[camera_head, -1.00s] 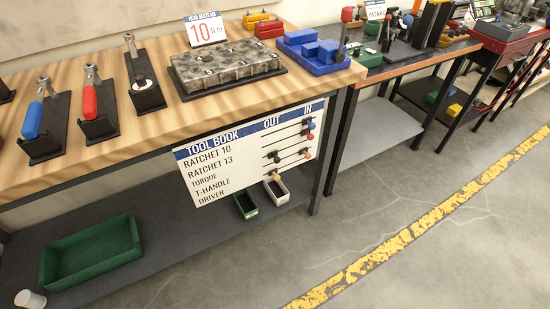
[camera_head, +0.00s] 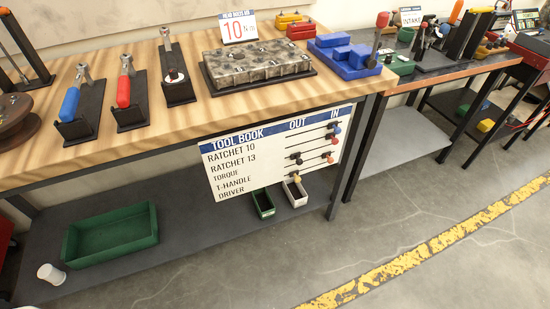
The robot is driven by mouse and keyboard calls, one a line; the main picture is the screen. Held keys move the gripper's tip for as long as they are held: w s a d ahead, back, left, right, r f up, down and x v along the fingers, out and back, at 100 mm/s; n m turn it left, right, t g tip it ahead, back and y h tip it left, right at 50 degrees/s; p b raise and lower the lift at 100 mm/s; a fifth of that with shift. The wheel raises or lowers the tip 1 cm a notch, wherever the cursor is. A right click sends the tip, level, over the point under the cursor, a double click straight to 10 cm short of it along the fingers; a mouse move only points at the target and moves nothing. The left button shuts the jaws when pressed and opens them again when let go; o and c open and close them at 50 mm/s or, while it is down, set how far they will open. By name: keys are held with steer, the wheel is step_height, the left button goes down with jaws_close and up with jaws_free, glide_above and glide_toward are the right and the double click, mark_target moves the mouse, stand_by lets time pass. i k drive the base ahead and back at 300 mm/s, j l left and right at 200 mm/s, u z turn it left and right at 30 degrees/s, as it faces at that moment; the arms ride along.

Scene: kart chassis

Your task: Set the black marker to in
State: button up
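The white tool book board (camera_head: 238,181) hangs on the front of the wooden bench, with OUT and IN columns and several rows. The small black marker (camera_head: 299,161) sits at the left, OUT side of its slide, around the torque row. A blue marker (camera_head: 337,130), a red marker (camera_head: 335,142) and an orange-red marker (camera_head: 329,159) are at the right, IN side. A yellow marker (camera_head: 297,180) is lower, on the OUT side. The markers are small, so exact rows are hard to read. My gripper is not in view.
The wooden bench (camera_head: 220,112) carries a blue-handled tool (camera_head: 70,103), a red-handled tool (camera_head: 124,90) and an engine block (camera_head: 258,65). A green tray (camera_head: 112,241) and small bins (camera_head: 295,193) stand on the lower shelf (camera_head: 190,255). The floor (camera_head: 410,205) in front is clear.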

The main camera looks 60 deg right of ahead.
mark_target(299, 162)
steer(key=k+j+z, duration=0.1)
steer(key=z, duration=0.25)
steer(key=k+j+z, duration=0.15)
steer(key=z, duration=0.2)
steer(key=k+j+z, duration=0.1)
steer(key=z, duration=0.25)
steer(key=k, duration=0.1)
